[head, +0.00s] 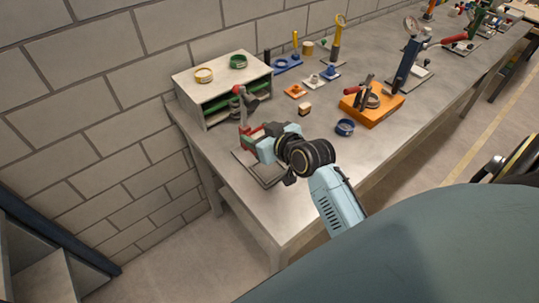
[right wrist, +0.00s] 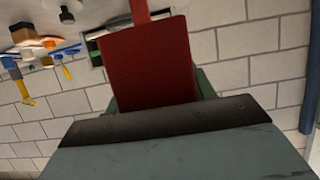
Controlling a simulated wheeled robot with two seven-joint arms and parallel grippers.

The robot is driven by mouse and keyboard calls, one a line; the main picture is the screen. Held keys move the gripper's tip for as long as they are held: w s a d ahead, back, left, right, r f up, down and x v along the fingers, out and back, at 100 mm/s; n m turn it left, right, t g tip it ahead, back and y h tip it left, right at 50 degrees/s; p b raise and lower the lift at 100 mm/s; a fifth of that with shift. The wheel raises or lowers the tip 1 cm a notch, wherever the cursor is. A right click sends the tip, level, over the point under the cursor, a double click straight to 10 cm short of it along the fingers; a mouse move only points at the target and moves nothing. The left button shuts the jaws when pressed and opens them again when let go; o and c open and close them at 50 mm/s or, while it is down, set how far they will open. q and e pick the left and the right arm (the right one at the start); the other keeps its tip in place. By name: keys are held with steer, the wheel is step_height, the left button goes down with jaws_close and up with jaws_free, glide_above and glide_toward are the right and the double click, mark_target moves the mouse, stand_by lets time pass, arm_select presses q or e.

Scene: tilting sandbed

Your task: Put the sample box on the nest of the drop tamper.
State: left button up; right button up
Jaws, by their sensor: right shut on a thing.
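My right gripper (head: 256,143) is at the left end of the bench, low over a flat dark-edged plate (head: 268,180). It is shut on a red block (right wrist: 150,65), which fills the middle of the right wrist view and has a narrow red bar at its far end. In the head view, red and green parts and a grey upright with a red top (head: 241,98) show beside the gripper. I cannot tell whether the red block is the sample box or part of a device. A small wooden-looking cube (head: 305,109) stands mid-bench. No drop tamper nest is clearly recognisable. My left gripper is not in view.
A white shelf unit (head: 215,75) with two rings on top stands against the wall behind the gripper. The bench front (head: 290,215) is bare.

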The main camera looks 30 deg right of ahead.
steer(key=shift+w+d+r, duration=0.2)
steer(key=shift+d+r, duration=0.15)
steer(key=shift+d, duration=0.25)
steer(key=shift+d+f+p, duration=0.25)
steer(key=shift+d+p, duration=0.05)
steer(key=shift+p, duration=0.05)
step_height(320, 180, down, 6)
steer(key=shift+r+b, duration=0.1)
steer(key=shift+b, duration=0.35)
step_height(320, 180, down, 4)
steer(key=shift+r+b, duration=0.1)
steer(key=shift+b, duration=0.25)
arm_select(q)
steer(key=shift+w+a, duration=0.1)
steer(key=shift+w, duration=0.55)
arm_select(e)
steer(key=shift+f, duration=0.3)
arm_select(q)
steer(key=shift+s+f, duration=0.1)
arm_select(e)
steer(key=o, duration=1.1)
